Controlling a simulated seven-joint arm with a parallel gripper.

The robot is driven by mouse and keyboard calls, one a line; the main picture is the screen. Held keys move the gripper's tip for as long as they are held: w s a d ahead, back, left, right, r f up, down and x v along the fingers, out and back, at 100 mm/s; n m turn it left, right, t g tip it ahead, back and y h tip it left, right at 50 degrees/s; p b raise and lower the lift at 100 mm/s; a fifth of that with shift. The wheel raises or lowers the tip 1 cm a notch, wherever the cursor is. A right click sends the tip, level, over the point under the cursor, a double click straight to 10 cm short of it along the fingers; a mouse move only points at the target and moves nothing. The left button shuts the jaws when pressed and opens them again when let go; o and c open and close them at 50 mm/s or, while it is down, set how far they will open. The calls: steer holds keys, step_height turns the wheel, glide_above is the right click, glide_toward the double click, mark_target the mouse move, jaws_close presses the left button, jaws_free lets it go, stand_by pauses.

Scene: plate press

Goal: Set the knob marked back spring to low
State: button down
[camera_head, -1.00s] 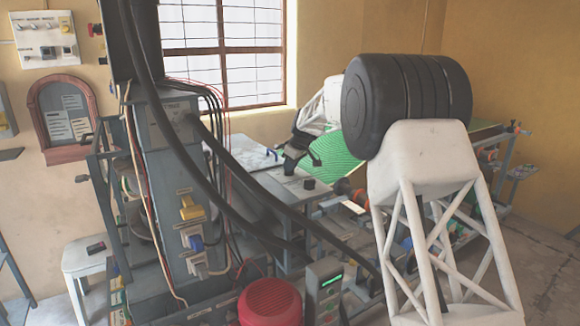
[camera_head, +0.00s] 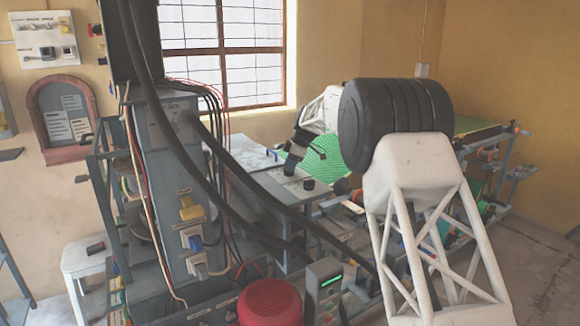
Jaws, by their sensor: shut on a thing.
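My gripper (camera_head: 290,167) is at the grey bench top in the middle of the view, with its dark fingers pointing down. It is shut on a small dark knob, mostly hidden by the fingers. A second black knob (camera_head: 309,184) stands on the same grey panel, just right of and nearer than the gripper, apart from it. The labels by the knobs are too small to read, so I cannot tell which one is marked back spring, nor its setting.
A grey cabinet (camera_head: 165,190) with yellow, blue and white switches stands left of the bench, with thick black hoses crossing in front. A red dome (camera_head: 270,303) and a small control box (camera_head: 325,288) with a green display are in the foreground.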

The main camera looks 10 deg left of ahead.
steer(key=shift+r, duration=0.1)
steer(key=c, duration=1.1)
jaws_free()
steer(key=shift+c, duration=0.2)
steer(key=v, duration=0.7)
steer(key=shift+r, duration=0.3)
steer(key=shift+d, duration=0.2)
